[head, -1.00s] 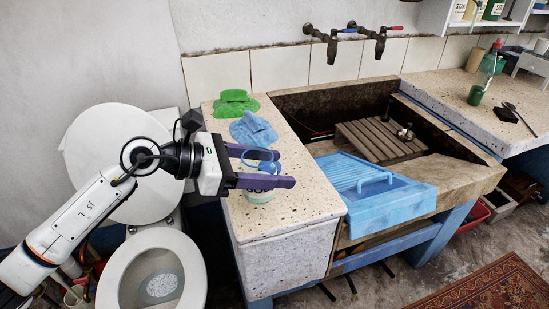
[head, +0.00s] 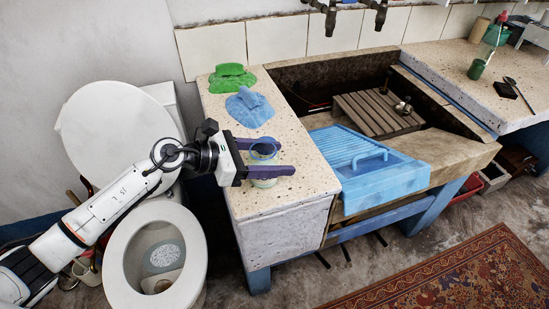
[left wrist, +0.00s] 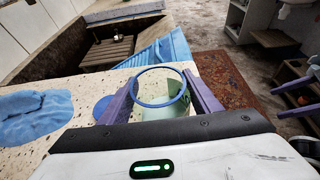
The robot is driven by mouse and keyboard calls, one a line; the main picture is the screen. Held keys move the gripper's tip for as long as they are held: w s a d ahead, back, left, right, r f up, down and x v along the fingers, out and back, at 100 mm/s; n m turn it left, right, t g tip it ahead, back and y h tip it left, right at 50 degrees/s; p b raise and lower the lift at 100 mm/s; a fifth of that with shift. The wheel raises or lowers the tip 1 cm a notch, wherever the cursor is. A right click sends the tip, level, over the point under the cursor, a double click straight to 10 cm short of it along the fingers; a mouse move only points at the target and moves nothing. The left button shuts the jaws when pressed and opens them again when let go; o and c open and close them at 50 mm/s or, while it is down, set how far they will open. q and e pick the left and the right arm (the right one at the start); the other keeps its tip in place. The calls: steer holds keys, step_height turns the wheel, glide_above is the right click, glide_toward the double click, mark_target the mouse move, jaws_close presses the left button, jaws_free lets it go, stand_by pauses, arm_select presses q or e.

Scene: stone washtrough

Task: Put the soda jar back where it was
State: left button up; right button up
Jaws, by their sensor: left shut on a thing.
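The soda jar (head: 264,183) is a pale, clear-walled jar with a blue rim, at the counter's left part in the head view. My left gripper (head: 286,157) is shut on it, one purple finger on each side. In the left wrist view the jar (left wrist: 166,108) stands upright between the fingers (left wrist: 160,78), its blue ring-shaped top seeming open. I cannot tell whether its base touches the counter (head: 300,190). A blue disc (left wrist: 103,106) lies on the counter beside it in the wrist view. My right gripper is not in view.
A blue cloth (head: 249,108) and a green cloth (head: 231,77) lie behind the jar. A blue ribbed drainer (head: 375,165) is to its right, over the stone trough. A toilet (head: 153,250) stands at the left. The counter's front corner is clear.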

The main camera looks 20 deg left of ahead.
mark_target(249, 159)
arm_select(q)
steer(key=shift+f, duration=0.15)
steer(key=o, duration=1.3)
steer(key=shift+s+a, duration=0.1)
steer(key=shift+a, duration=0.05)
steer(key=b+v, duration=0.1)
steer(key=v, duration=0.9)
steer(key=shift+s+a+b, duration=0.2)
steer(key=shift+a+b, duration=0.1)
steer(key=shift+s+a+r, duration=0.25)
steer(key=shift+a+r, duration=0.1)
steer(key=shift+r, duration=0.1)
